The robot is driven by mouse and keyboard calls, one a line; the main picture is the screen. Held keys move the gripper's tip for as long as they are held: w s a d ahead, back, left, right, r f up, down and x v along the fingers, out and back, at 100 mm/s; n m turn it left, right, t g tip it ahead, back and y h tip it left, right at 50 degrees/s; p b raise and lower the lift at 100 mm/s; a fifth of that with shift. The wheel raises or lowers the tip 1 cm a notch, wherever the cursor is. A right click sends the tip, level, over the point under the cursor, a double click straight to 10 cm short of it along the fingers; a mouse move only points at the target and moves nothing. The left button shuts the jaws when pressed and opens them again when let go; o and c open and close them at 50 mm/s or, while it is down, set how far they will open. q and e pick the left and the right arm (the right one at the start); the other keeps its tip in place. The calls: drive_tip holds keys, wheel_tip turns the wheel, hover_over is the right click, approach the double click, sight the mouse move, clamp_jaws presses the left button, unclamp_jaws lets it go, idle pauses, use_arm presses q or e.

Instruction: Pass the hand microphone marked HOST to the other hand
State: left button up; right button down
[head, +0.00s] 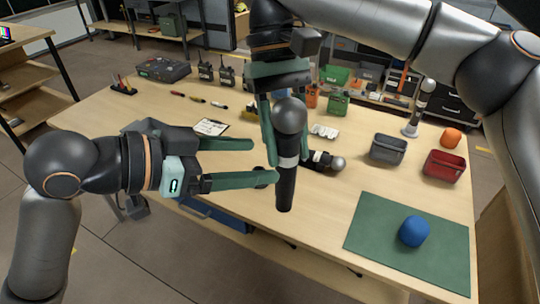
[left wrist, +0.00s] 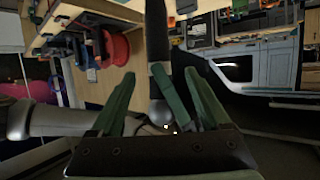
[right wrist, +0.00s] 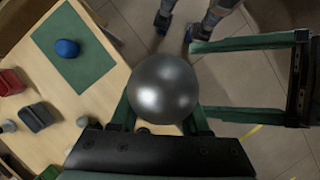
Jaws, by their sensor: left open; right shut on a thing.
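A hand microphone (head: 286,190) with a silver-grey ball head, a black handle and a pale band hangs upright, head up, above the table. I cannot read a HOST mark on it. My right gripper (head: 287,158) reaches down from the top and is shut on it below the head. The ball head (right wrist: 163,88) fills the middle of the right wrist view. My left gripper (head: 263,161) is open, its fingers pointing right towards the microphone.
Another microphone (head: 325,160) lies on the table (head: 230,165) behind, and one stands upright (head: 420,105) at the back right. A grey bin (head: 388,149), red bin (head: 444,166), orange object (head: 451,138) and green mat (head: 375,235) with a blue object (head: 413,231) are at right.

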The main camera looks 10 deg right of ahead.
sight(286, 163)
use_arm(q)
drive_tip(key=x, duration=0.4)
drive_tip(key=shift+w+d+f, duration=0.1)
drive_tip(key=shift+d+f, duration=0.05)
drive_tip(key=shift+d, duration=0.15)
drive_tip(key=shift+w, duration=0.1)
clamp_jaws()
idle(0.4)
use_arm(e)
drive_tip(key=shift+c, duration=1.5)
unclamp_jaws()
drive_tip(key=shift+r, duration=0.1)
